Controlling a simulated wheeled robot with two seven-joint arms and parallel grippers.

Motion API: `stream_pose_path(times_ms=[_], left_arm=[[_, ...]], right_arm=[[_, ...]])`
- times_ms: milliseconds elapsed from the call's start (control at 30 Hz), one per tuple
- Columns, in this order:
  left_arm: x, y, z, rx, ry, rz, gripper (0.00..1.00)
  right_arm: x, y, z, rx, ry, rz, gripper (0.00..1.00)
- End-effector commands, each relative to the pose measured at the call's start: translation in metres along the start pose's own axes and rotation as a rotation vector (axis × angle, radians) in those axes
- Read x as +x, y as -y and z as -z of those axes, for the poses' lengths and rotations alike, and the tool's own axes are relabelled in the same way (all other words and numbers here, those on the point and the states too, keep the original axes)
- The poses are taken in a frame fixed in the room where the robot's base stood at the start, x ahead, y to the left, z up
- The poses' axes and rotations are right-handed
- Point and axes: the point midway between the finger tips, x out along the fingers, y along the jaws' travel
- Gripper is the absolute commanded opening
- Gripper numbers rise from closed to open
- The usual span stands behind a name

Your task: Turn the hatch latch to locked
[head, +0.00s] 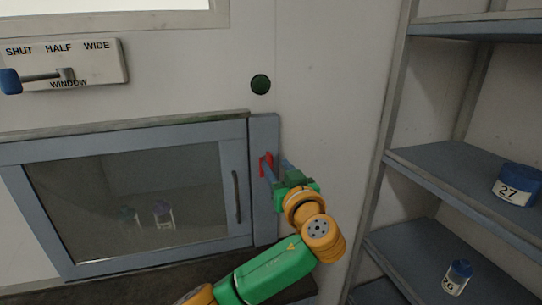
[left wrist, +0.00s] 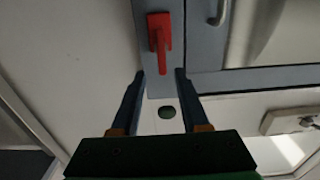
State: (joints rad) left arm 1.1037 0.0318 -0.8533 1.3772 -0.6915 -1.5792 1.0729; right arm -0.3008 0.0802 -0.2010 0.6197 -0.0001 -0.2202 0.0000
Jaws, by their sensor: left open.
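The hatch (head: 130,205) is a grey-blue frame with a dark glass pane and appears closed. Its red latch (head: 265,161) sits on the upright post right of the pane, partly hidden by my gripper. In the left wrist view, the latch (left wrist: 160,35) has a square head and a handle pointing down the picture, towards the round green button. My left gripper (head: 277,168) is open in front of the latch. In the wrist view its fingertips (left wrist: 160,75) lie on either side of the handle's end, with gaps; whether they reach its depth I cannot tell. My right gripper is out of view.
A dark green round button (head: 260,84) is above the latch. A window lever plate (head: 100,62) marked SHUT, HALF, WIDE is at upper left. The hatch has a dark bar handle (head: 237,196). Shelves (head: 425,168) with jars 27 (head: 516,184) and 26 (head: 457,277) stand right.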

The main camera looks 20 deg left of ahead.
Motion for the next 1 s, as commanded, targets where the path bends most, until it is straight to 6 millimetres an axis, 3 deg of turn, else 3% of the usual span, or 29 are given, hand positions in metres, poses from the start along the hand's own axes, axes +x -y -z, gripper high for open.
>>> stream_pose_path(times_ms=[33,100,233,567,733,1000], left_arm=[[0.011,0.002,0.008,0.006,0.001,0.006,0.45],[0.026,0.002,0.008,0.007,0.002,0.005,0.45],[0.045,0.001,0.004,0.004,0.003,0.002,0.45],[0.053,0.0,-0.001,0.001,0.005,-0.001,0.45],[0.052,0.0,-0.001,0.001,0.005,-0.001,0.0],[0.052,0.0,-0.001,0.005,0.006,-0.001,0.0]], right_arm=[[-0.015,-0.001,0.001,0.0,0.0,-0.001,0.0],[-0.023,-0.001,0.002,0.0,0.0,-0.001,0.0],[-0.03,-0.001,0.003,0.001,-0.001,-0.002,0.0],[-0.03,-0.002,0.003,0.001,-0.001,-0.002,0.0],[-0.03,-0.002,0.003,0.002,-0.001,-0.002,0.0],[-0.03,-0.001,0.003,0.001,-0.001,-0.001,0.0]])
